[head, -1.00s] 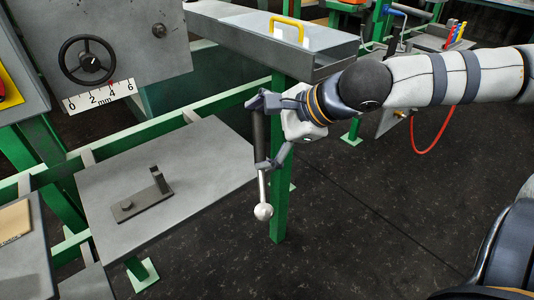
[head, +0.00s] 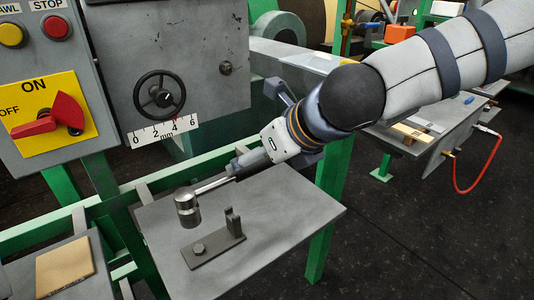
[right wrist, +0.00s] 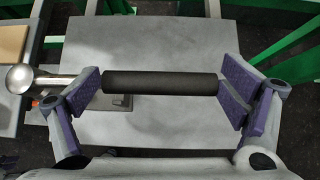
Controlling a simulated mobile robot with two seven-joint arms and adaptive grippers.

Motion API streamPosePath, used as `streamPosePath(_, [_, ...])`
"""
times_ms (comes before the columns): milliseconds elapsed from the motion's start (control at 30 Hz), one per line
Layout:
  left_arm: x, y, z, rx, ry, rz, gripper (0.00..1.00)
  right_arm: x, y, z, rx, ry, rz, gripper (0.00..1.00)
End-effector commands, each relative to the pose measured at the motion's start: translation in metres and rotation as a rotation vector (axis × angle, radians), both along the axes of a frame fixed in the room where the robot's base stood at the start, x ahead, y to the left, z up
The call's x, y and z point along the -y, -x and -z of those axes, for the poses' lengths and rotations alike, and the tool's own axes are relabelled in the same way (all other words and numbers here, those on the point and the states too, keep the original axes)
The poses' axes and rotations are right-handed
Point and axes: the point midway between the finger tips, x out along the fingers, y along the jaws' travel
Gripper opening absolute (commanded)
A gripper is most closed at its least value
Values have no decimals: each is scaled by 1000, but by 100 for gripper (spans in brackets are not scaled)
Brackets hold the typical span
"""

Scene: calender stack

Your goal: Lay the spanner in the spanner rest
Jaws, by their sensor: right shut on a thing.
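The spanner has a black grip (right wrist: 160,83) and a bright metal shaft with a rounded head (head: 187,207). My right gripper (head: 258,130) is shut on the spanner's grip, seen between its fingers in the right wrist view. In the head view the spanner's head points left, above the grey shelf plate and left of the spanner rest. The spanner rest (head: 215,252) is a dark flat bar with a bolt at one end and a notched upright at the other. It is empty. In the right wrist view the grip partly hides it. My left gripper is not in view.
The grey shelf plate (head: 285,218) carries the rest and is otherwise clear. Behind it stand a panel with a handwheel (head: 158,94) and a millimetre scale (head: 163,132). A switch box (head: 45,125) is at left, beside a shelf with a tan block (head: 64,271).

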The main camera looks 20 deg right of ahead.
Motion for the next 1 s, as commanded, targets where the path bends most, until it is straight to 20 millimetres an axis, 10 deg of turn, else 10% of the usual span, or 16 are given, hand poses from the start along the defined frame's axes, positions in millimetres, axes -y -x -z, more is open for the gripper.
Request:
streamPosePath(533, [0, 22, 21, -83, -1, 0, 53, 0, -1, 54, -8, 5, 5, 41])
streamPosePath(1000, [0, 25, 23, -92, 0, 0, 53, 0, -1, 58, 3, 4, 6, 41])
